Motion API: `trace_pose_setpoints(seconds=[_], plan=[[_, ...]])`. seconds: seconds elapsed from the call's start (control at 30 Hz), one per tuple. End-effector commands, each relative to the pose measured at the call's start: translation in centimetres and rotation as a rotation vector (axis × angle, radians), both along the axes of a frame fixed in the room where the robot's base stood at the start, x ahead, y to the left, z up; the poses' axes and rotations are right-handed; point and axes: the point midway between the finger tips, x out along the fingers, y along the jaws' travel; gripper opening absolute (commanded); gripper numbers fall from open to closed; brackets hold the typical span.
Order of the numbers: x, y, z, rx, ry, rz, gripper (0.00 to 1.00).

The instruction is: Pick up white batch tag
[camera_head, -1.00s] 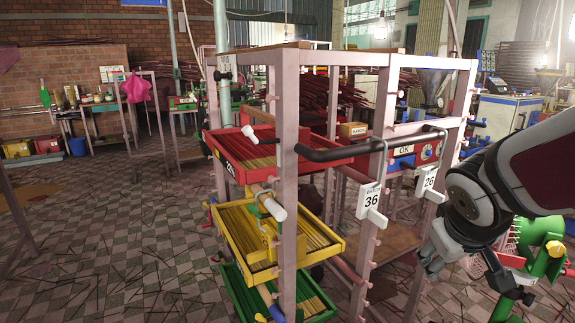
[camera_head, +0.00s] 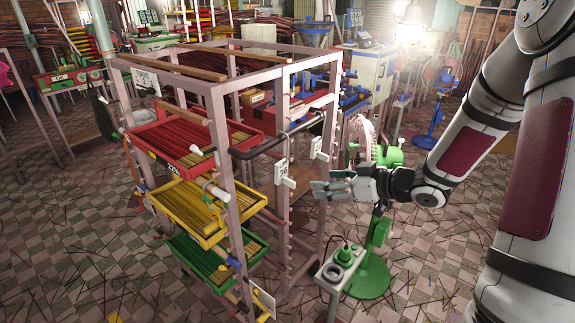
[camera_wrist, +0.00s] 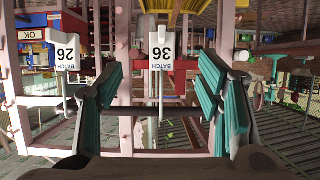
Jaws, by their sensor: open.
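Two white batch tags hang on the right side of the rack. Tag 36 (camera_head: 282,168) is nearer, and tag 26 (camera_head: 317,148) is to its right. The wrist view is upside down; there tag 36 (camera_wrist: 161,47) is between the fingers near the top centre, and tag 26 (camera_wrist: 63,50) is to the left beyond the left finger. My gripper (camera_head: 328,187) is open and empty, to the right of tag 36 and below tag 26 in the head view. In the wrist view its green-padded fingers (camera_wrist: 162,92) point towards tag 36, apart from it.
The pink rack (camera_head: 217,150) holds red (camera_head: 160,142), yellow (camera_head: 175,197) and green (camera_head: 190,253) trays. A black bar (camera_head: 270,146) sticks out near the tags. A green machine (camera_head: 377,245) and a grey socket box (camera_head: 340,268) stand below my gripper.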

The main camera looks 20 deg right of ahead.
Motion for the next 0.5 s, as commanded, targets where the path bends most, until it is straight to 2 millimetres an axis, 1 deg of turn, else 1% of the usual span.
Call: trace_pose_setpoints(seconds=[0.07,0.13,0.4,0.5], plan=[[0.3,0.5,-0.1,0.01,-0.004,0.008,0.6],[1.1,1.1,-0.6,0.011,-0.004,0.011,0.6],[4.9,3.8,-2.6,0.009,-0.003,0.01,0.6],[5.8,4.4,-3.0,0.009,-0.003,0.008,0.6]])
